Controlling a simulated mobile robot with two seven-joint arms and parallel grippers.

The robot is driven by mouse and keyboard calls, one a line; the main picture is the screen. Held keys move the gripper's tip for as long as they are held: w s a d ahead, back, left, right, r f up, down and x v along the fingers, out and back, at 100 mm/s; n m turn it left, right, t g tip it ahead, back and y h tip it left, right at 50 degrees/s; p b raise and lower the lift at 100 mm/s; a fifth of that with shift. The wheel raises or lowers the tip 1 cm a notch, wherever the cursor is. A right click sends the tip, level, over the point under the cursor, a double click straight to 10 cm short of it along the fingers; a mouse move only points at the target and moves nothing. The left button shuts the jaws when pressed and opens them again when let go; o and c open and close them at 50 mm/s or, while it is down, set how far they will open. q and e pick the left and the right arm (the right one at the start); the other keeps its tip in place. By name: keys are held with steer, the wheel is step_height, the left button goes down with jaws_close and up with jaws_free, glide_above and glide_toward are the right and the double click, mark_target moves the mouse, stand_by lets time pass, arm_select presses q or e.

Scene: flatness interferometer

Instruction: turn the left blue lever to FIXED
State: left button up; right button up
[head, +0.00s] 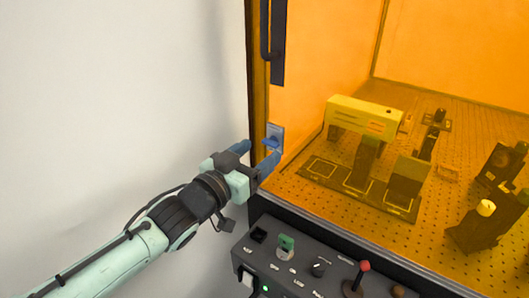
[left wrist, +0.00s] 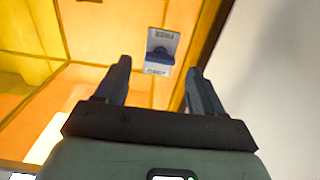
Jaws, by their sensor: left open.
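The left blue lever (head: 271,142) sits on a small grey-blue plate (head: 277,131) on the enclosure's front edge, below a black handle. In the left wrist view the lever (left wrist: 158,56) lies across the middle of its pale plate (left wrist: 161,40), with small lettering above and below that I cannot read surely. My left gripper (head: 261,153) is open and empty, its two blue-grey fingertips just short of the lever. In the left wrist view the fingers (left wrist: 159,68) stand on either side of the plate, apart from the lever. My right gripper is out of view.
A black control panel (head: 300,270) with a green switch (head: 286,246) and a red-knobbed stick (head: 364,267) lies below the gripper. Behind orange glazing, a yellow instrument (head: 363,117) stands on a perforated bench. The black handle (head: 278,45) is above the lever. The left wall is bare.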

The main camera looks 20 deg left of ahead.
mark_target(269, 145)
arm_select(q)
steer(key=shift+b+x, duration=0.3)
steer(key=shift+x, duration=1.3)
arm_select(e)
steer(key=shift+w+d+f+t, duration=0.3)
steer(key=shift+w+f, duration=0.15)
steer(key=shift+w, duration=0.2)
arm_select(q)
steer(key=shift+c, duration=0.3)
steer(key=c, duration=1)
